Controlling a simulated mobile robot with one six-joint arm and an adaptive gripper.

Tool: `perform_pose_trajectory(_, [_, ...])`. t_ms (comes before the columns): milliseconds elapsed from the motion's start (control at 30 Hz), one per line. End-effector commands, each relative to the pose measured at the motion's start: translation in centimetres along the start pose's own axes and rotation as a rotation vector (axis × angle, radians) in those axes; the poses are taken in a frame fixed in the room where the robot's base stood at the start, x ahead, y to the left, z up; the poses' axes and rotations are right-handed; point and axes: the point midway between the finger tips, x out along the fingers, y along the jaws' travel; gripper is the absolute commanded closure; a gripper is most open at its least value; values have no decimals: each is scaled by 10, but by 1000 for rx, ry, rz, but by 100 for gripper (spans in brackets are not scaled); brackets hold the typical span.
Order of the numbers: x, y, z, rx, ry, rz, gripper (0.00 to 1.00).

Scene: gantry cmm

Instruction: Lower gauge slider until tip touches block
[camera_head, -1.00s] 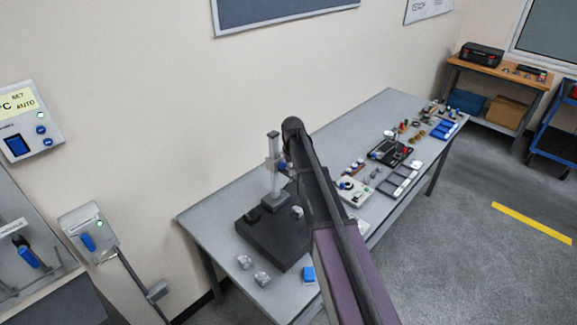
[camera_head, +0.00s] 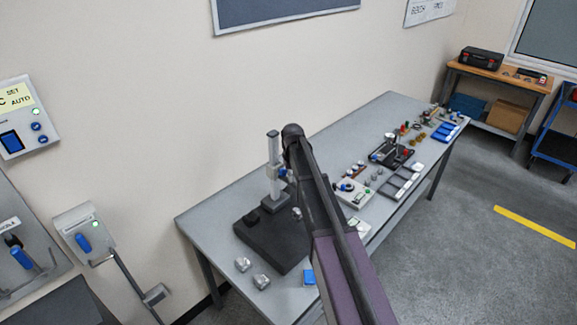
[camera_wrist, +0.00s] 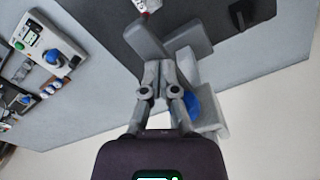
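The height gauge (camera_head: 274,150) stands on a dark base plate (camera_head: 262,243) at the near left end of the bench. Its upright grey column carries a grey slider with a blue knob (camera_head: 283,173), which shows as a blue disc in the wrist view (camera_wrist: 192,104). My gripper (camera_wrist: 161,72) is at the slider, its two fingers close together beside the blue knob. I cannot tell whether they pinch the slider or only meet beside it. A small light block (camera_head: 297,213) sits near the gauge foot, partly behind my arm. Contact between tip and block is hidden.
Two grey metal blocks (camera_head: 243,264) and a blue item (camera_head: 308,277) lie by the bench's front edge. Trays, a dial stand (camera_head: 392,150) and small parts fill the bench to the right. The wall is close behind the gauge. A lever box (camera_head: 87,236) stands at left.

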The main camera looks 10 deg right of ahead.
Motion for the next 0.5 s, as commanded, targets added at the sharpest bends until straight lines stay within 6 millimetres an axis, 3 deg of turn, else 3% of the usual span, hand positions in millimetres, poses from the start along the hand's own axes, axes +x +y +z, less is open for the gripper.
perform_pose_trajectory(500, [18,0,0,0,0,0,100])
